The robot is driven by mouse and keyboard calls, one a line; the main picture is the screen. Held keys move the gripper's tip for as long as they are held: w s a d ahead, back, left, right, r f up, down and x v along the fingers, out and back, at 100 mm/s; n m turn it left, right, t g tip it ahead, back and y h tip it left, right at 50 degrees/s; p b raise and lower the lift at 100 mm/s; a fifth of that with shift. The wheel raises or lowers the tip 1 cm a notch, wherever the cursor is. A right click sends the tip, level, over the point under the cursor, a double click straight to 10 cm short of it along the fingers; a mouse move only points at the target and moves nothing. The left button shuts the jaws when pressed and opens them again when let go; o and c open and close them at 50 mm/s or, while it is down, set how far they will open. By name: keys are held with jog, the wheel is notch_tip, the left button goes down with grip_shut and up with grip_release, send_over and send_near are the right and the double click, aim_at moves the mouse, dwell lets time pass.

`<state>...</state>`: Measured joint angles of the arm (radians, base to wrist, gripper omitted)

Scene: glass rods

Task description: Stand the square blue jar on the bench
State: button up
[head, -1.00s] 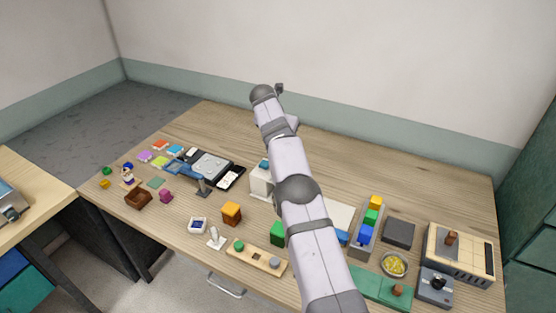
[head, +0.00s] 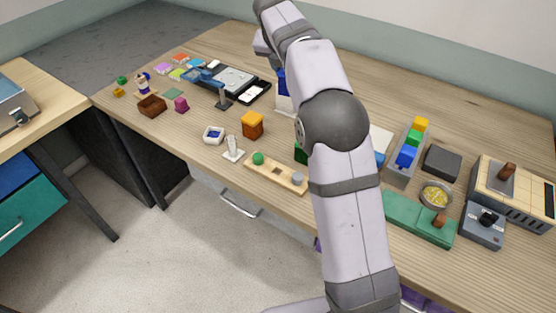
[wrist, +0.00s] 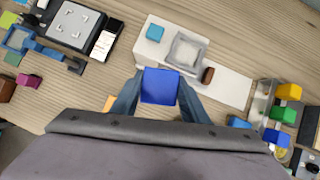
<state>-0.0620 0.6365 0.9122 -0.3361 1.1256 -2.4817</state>
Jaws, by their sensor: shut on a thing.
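The square blue jar (wrist: 160,87) is held between the two fingers of my gripper (wrist: 160,94) in the wrist view. Its flat blue face points at the camera. In the head view a blue patch of the jar (head: 282,83) shows beside my arm, over a white machine (head: 285,106). In the wrist view this white machine (wrist: 150,52), with a light blue square and a grey square frame on top, lies just beyond the jar. I cannot tell whether the jar touches anything below. In the head view my arm hides the gripper.
The wooden bench (head: 400,95) has bare room at the back right. An orange block (head: 252,125) and a board with round pegs (head: 275,178) stand near the front edge. A grey rack of coloured blocks (head: 398,170) and a dish of yellow bits (head: 436,196) are on the right.

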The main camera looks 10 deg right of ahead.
jog(key=s+a+f+n+b, duration=0.1)
jog(key=s+a+f+b, duration=0.3)
jog(key=s+f+b, duration=0.1)
jog(key=shift+s+a+n+y+b, duration=0.2)
jog(key=shift+s+n+y+b, duration=0.25)
jog(key=shift+b, duration=0.8)
jog(key=shift+m, duration=0.25)
jog(key=shift+f+b, duration=1.1)
jog(key=shift+f, duration=3.8)
jog(key=shift+s+f, duration=0.1)
jog(key=shift+f, duration=0.05)
jog(key=o, duration=1.2)
jog(key=shift+o, duration=0.2)
